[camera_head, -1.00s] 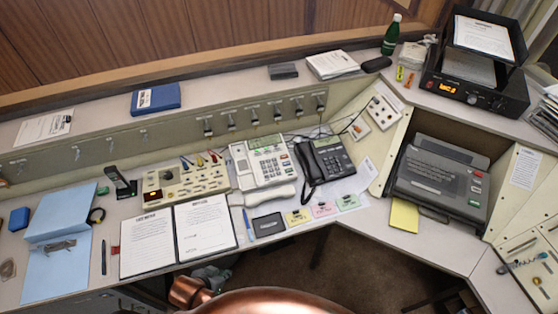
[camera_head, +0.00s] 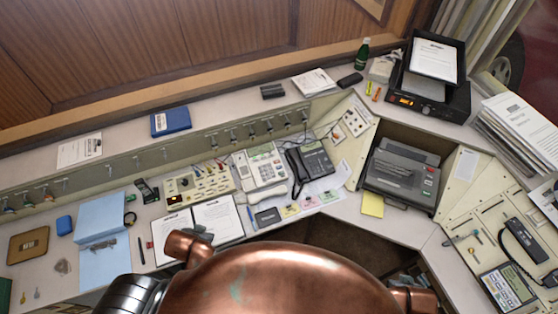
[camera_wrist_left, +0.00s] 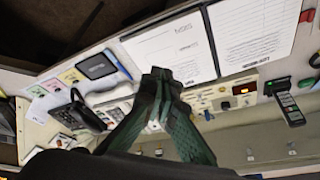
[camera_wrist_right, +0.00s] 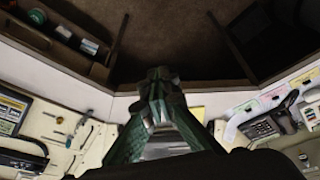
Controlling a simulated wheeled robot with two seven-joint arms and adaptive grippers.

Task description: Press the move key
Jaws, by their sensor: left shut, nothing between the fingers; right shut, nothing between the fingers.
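I cannot pick out the move key; labels are too small to read. Keys and buttons show on the cream button panel (camera_head: 199,183), the cream desk phone (camera_head: 259,169), the black phone (camera_head: 309,165) and the dark grey keyboard machine (camera_head: 400,176). In the left wrist view my left gripper (camera_wrist_left: 160,77) is shut and empty, in front of the desk with the button panel (camera_wrist_left: 232,100) to its right. In the right wrist view my right gripper (camera_wrist_right: 158,80) is shut and empty near the desk's front edge.
White document sheets (camera_head: 217,220) lie before the button panel. A row of switches (camera_head: 255,128) lines the upright ledge. A black device (camera_head: 431,80) and green bottle (camera_head: 363,53) stand on the upper shelf. A handset panel (camera_head: 500,245) is at right. The knee space (camera_wrist_right: 180,40) is open.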

